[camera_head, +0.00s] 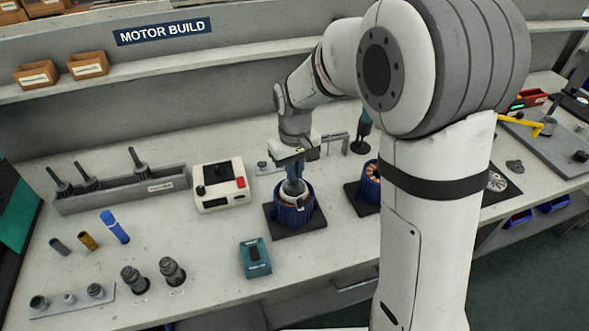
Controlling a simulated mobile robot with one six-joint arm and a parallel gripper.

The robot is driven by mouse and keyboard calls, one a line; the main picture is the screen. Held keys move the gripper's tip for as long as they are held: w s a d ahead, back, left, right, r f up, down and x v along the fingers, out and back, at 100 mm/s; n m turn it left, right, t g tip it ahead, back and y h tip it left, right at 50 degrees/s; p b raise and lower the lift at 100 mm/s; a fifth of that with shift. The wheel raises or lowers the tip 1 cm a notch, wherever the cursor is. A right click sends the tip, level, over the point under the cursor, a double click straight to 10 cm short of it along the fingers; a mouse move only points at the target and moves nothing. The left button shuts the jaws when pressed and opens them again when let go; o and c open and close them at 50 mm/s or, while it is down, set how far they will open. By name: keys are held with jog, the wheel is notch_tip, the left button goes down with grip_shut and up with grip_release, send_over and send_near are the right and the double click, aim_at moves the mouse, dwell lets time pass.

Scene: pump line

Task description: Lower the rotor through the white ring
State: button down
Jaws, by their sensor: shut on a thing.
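My gripper (293,186) points down over a blue motor housing (290,215) on a dark square base, near the middle of the bench. It is shut on the rotor, which is mostly hidden by the fingers and the housing. The white ring (304,203) shows as a pale rim at the housing's top, around the fingertips. I cannot tell how deep the rotor sits or whether it touches the ring.
A grey rack (120,190) with several dark shafted rotors stands at the left. A white box (220,184) with a red button is left of the housing. A teal box (255,258) lies in front. A second blue housing (370,184) is at the right, partly behind my arm.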

jog(key=c, duration=1.2)
grip_release()
jog(key=shift+f, duration=0.1)
jog(key=shift+o, duration=0.2)
jog(key=shift+r+p, duration=1.85)
jog(key=shift+r, duration=0.75)
jog(key=s+d+r+m+t, duration=0.1)
jog(key=s+d+r+m, duration=0.1)
jog(key=s+d+r, duration=0.2)
jog(key=s+d+r+m+t, duration=0.2)
jog(key=s+d, duration=0.8)
jog(key=s, duration=0.5)
notch_tip(320, 180, up, 2)
jog(key=shift+s+d+r+m, duration=0.15)
jog(key=shift+r+m, duration=0.05)
jog(key=shift+m, duration=0.5)
